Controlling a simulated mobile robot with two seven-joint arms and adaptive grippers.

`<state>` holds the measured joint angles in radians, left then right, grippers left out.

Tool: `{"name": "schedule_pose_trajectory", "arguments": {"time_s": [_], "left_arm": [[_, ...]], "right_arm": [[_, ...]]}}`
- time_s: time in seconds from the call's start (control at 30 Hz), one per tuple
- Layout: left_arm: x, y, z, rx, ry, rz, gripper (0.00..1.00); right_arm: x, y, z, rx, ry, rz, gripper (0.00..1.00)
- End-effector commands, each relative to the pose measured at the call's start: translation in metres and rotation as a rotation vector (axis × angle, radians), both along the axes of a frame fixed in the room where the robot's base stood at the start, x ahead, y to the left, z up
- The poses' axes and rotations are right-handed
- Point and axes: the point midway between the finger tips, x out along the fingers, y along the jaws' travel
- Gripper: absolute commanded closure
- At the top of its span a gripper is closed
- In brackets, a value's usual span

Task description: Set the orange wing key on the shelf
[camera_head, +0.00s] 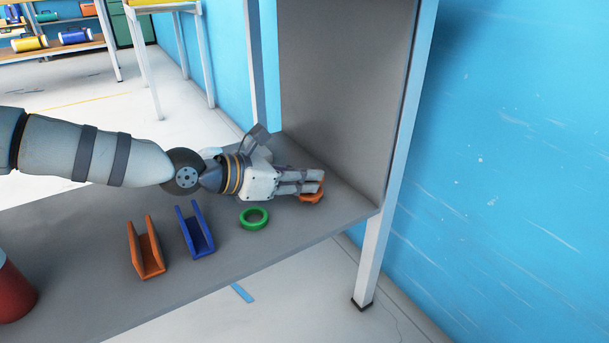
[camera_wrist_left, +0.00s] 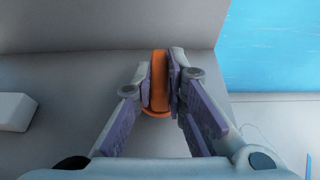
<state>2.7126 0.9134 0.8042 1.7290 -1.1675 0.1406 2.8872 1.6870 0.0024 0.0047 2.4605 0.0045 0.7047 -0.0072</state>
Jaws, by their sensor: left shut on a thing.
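The orange wing key (camera_head: 312,195) is at the fingertips of my left gripper (camera_head: 303,182), near the right end of the grey shelf (camera_head: 335,212). My left gripper is shut on it. In the left wrist view the orange wing key (camera_wrist_left: 159,82) stands upright between the two fingertips (camera_wrist_left: 161,80), with a rounded orange part below. The key is low over the shelf; I cannot tell whether it touches the surface. My fingers hide part of it in the head view. My right gripper is not in view.
On the shelf are a green ring (camera_head: 254,225), a blue U-shaped channel (camera_head: 195,235), an orange channel (camera_head: 146,253) and a red cylinder (camera_head: 14,292). A grey end panel (camera_head: 345,90) and a white post (camera_head: 375,250) bound the right side. Bare shelf lies along the front edge.

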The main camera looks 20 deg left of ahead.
Motion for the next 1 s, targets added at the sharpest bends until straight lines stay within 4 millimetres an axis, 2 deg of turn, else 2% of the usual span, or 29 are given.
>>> {"name": "schedule_pose_trajectory", "arguments": {"time_s": [0.1,0.13,0.2,0.47,0.57,0.8,1.0], "left_arm": [[0.0,0.0,-0.001,0.0,-0.001,0.0,1.0],[0.0,0.0,-0.001,0.001,-0.001,0.0,0.81],[0.0,0.0,-0.001,0.001,-0.001,0.0,0.67],[0.0,0.0,0.0,0.0,0.0,-0.001,0.67],[0.0,0.0,0.012,0.002,-0.003,-0.002,0.67],[-0.037,0.03,0.034,-0.005,0.0,0.004,0.67],[-0.054,0.042,0.04,-0.001,0.0,0.0,0.67]], "right_arm": [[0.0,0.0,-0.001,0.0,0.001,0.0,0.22],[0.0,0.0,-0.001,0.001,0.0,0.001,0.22],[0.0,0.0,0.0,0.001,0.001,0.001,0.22],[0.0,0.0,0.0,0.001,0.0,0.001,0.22],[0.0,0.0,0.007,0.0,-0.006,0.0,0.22],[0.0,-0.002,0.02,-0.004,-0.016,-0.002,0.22],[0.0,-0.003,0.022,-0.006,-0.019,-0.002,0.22]]}}
